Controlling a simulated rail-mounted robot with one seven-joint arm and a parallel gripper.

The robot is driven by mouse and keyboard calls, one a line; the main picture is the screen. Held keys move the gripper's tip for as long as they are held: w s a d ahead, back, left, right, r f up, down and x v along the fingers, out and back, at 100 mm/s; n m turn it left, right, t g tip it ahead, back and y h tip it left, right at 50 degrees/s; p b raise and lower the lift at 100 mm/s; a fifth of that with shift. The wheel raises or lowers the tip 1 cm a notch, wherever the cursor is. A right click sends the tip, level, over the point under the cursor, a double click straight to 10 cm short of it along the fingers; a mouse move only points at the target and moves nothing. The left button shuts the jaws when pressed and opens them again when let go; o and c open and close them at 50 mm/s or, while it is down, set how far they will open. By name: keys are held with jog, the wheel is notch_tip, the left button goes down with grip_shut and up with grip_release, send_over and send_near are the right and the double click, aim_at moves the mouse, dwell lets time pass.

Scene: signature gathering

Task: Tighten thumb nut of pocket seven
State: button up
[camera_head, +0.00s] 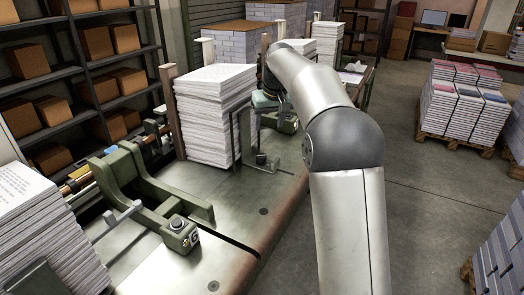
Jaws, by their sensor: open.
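A green clamp with a dark thumb nut (176,223) and a light mark that looks like a 6 stands on the near part of the machine bed. Farther along the bed, beside a tall paper stack (213,112), a smaller green bracket carries a dark round knob (261,158). I cannot read a number on it. My arm reaches over the bed's right edge and bends down beyond the bracket. Its far end hides my gripper, so I cannot see the fingers or any contact. A grey-green part (264,99) shows beside the wrist; I cannot tell what it is.
Another paper stack (48,232) stands at the near left. Shelves with brown boxes (97,42) line the left wall. Pallets of printed stacks (465,105) stand on the right.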

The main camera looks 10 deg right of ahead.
aim_at(262, 156)
jog(key=w+f+n, duration=0.1)
jog(key=f, duration=0.4)
jog(key=w+f+n+y+p, duration=0.1)
jog(key=w+f, duration=0.1)
jog(key=f, duration=0.3)
jog(key=w+f+n, duration=0.2)
jog(key=f, duration=0.3)
jog(key=shift+w+a+y+p, duration=0.25)
jog(key=shift+a+y+p, duration=0.05)
jog(key=shift+a, duration=0.1)
jog(key=c, duration=1)
